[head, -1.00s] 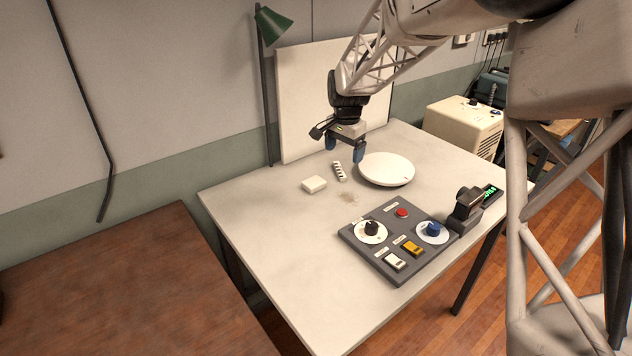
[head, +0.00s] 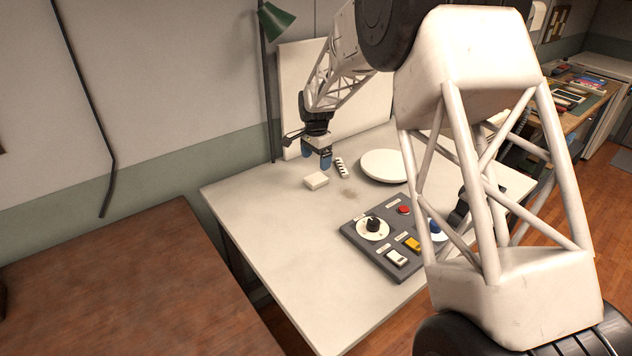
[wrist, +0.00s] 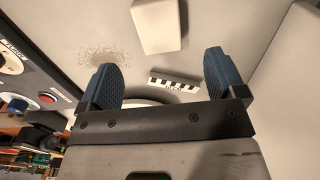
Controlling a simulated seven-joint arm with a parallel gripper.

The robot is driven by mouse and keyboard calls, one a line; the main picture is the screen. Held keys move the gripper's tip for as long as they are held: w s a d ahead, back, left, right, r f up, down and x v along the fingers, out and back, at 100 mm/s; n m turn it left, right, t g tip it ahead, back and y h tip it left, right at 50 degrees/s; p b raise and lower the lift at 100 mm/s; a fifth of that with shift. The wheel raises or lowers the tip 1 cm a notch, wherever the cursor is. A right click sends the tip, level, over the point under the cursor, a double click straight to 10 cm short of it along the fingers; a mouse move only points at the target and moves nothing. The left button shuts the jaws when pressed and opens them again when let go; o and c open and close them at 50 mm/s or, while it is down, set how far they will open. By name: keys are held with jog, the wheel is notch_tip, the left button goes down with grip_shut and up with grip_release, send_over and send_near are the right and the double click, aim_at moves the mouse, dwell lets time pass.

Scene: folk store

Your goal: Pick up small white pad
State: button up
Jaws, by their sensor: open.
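The small white pad (head: 316,180) lies flat on the pale table near its back left part. In the wrist view the pad (wrist: 158,26) is at the top middle, beyond my fingertips and not between them. My gripper (head: 318,160) hangs above the table, just behind and above the pad, with blue fingers.
A black-and-white striped strip (head: 341,167) lies right of the pad. A white round plate (head: 388,166) is further right. A control panel (head: 376,250) with knobs and buttons stands in front. A white board (head: 298,85) and a green lamp (head: 275,20) are behind. The table's front left is clear.

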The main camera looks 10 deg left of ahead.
aim_at(316, 177)
jog(key=shift+f, duration=1.3)
jog(key=shift+f, duration=2.6)
jog(key=c, duration=1)
jog(key=shift+r, duration=0.15)
